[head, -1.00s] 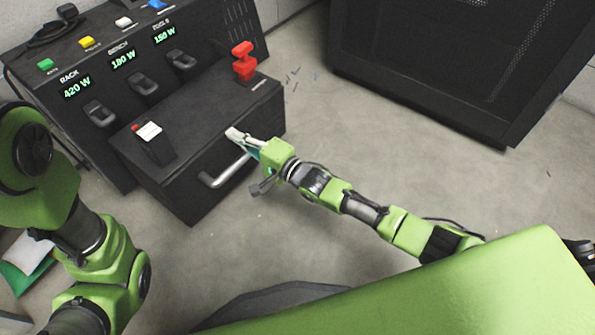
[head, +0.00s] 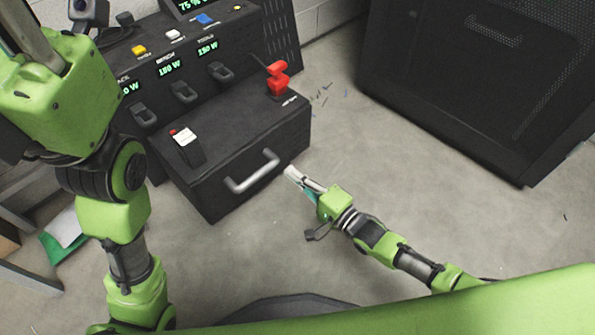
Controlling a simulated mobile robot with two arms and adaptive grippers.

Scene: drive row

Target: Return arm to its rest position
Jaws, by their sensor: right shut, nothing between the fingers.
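My right gripper (head: 294,175) is shut and empty. It hangs over the floor just right of the black drawer unit, apart from its silver handle (head: 251,172). My right arm (head: 385,243) reaches in from the lower right. My left arm (head: 110,215) fills the left side of the view; its gripper does not show clearly.
A black cabinet (head: 470,80) stands at the back right. The grey floor (head: 400,185) between is mostly clear.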

